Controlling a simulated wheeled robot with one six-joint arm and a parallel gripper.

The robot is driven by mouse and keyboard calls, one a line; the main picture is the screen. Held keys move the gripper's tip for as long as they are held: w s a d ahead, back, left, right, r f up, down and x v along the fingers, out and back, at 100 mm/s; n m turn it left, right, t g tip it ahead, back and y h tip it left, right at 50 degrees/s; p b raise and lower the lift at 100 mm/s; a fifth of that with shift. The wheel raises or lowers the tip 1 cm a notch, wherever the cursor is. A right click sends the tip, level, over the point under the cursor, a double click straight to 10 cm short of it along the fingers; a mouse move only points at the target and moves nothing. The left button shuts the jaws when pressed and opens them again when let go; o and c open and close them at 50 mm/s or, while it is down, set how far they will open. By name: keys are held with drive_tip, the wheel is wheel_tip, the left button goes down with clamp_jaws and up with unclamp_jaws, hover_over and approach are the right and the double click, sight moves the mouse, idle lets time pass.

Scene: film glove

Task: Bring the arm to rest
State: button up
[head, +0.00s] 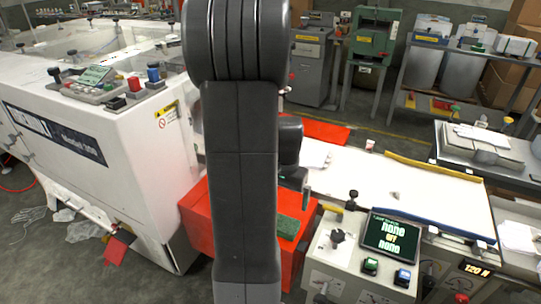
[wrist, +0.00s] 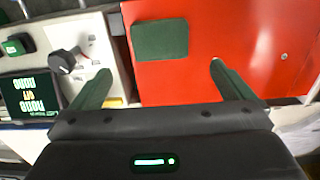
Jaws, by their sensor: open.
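My arm (head: 241,160) stands upright across the middle of the head view, dark and jointed. My gripper (wrist: 159,67) is open and empty in the wrist view, its two green fingers spread wide. It is over a red surface (wrist: 230,30) with a dark green pad (wrist: 160,40) on it, beyond the fingertips. In the head view the green pad (head: 288,227) shows on the red box (head: 196,215), just right of my arm. My arm hides most of the gripper there.
A large white machine (head: 90,160) fills the left. Shelves (head: 450,50) stand behind.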

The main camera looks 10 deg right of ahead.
wheel_tip(320, 180, down, 12)
drive_tip(key=shift+r, duration=0.95)
